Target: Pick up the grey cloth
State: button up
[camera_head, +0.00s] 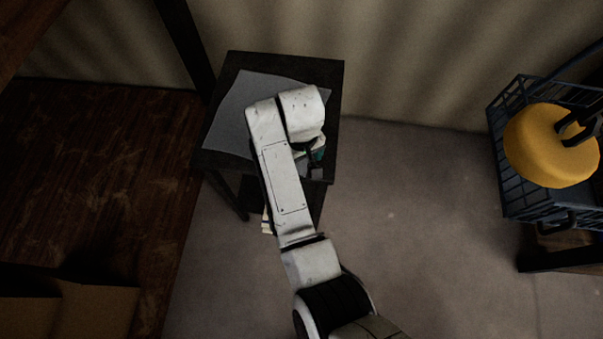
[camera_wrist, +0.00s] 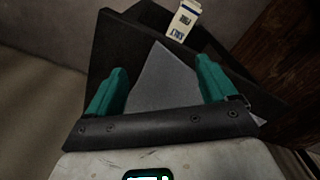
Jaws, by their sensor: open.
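The grey cloth (camera_head: 232,122) lies flat on the dark side table (camera_head: 333,85) in the head view, hanging slightly past its left edge. My arm covers its right part. In the wrist view the cloth (camera_wrist: 165,88) shows as a pale grey pointed shape between the two teal fingers. My gripper (camera_wrist: 160,67) is open, with its fingers apart on either side of the cloth and nothing held. In the head view only a bit of teal finger (camera_head: 318,154) shows by the table's front right. The height of the fingers above the cloth is hard to tell.
A white carton with a label (camera_wrist: 183,20) stands beyond the table top in the wrist view, apparently lower down. A dark wire basket (camera_head: 512,195) with a yellow round thing (camera_head: 545,150) stands at the right. Open floor (camera_head: 420,220) lies between.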

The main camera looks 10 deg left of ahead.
jog(key=shift+f+b, duration=0.6)
jog(key=shift+f, duration=1.1)
jog(key=c, duration=1.4)
jog(key=shift+c, duration=0.5)
jog(key=shift+r, duration=0.15)
grip_shut()
notch_tip(320, 180, up, 12)
jog(key=p, duration=1.2)
jog(key=shift+f, duration=0.2)
